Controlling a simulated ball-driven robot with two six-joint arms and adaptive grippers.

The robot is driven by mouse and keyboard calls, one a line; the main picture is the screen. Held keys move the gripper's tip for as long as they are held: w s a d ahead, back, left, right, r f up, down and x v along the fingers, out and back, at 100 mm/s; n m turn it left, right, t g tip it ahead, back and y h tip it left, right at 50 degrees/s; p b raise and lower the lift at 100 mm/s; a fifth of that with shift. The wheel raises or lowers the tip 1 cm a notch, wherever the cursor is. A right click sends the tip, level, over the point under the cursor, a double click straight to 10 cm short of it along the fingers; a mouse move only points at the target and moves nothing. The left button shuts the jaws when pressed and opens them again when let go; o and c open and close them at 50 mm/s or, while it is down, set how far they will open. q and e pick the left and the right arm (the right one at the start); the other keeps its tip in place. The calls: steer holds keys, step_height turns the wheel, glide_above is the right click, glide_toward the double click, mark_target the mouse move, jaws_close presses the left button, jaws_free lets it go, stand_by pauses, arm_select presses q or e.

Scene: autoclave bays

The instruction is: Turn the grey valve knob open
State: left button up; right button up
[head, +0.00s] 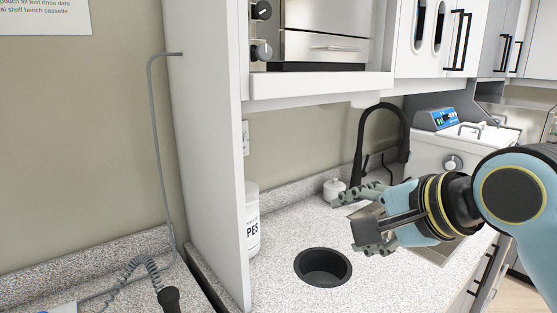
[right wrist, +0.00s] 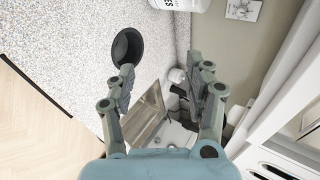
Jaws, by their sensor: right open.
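A grey knob (head: 262,52) sits on the front left of the steel-fronted autoclave (head: 325,45), on the shelf above the counter. A black knob (head: 262,10) with a white mark is just above it. My right gripper (head: 346,218) is open and empty over the counter, below and to the right of the grey knob and well apart from it. In the right wrist view its two fingers (right wrist: 162,68) are spread, with the sink behind them; no knob shows between them. My left gripper is not in view.
The shelf edge (head: 318,86) and a white side panel (head: 205,130) bound the bay. Below are a round black opening (head: 322,267), a white tub (head: 252,222) and a black faucet (head: 375,135). Another round knob (head: 452,162) is on the far right. The counter front is clear.

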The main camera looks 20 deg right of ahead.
steer(key=w+a+r+m+t+y, duration=0.1)
steer(key=w+r+m+t, duration=0.1)
steer(key=w+r+m, duration=0.3)
steer(key=w+a+r+m+t+y, duration=0.1)
steer(key=w+r+m, duration=0.1)
steer(key=r+m, duration=0.35)
steer(key=m+t+y, duration=0.2)
steer(key=m+t, duration=0.1)
steer(key=m, duration=0.3)
glide_toward(266, 51)
steer(key=p+x, duration=0.1)
steer(key=x, duration=0.6)
steer(key=shift+w+a, duration=0.1)
steer(key=shift+w, duration=0.05)
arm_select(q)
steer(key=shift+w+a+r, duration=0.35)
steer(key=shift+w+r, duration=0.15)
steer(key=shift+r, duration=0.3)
arm_select(e)
steer(key=shift+w+a, duration=0.25)
steer(key=shift+w, duration=0.4)
steer(key=shift+n, duration=0.25)
jaws_close()
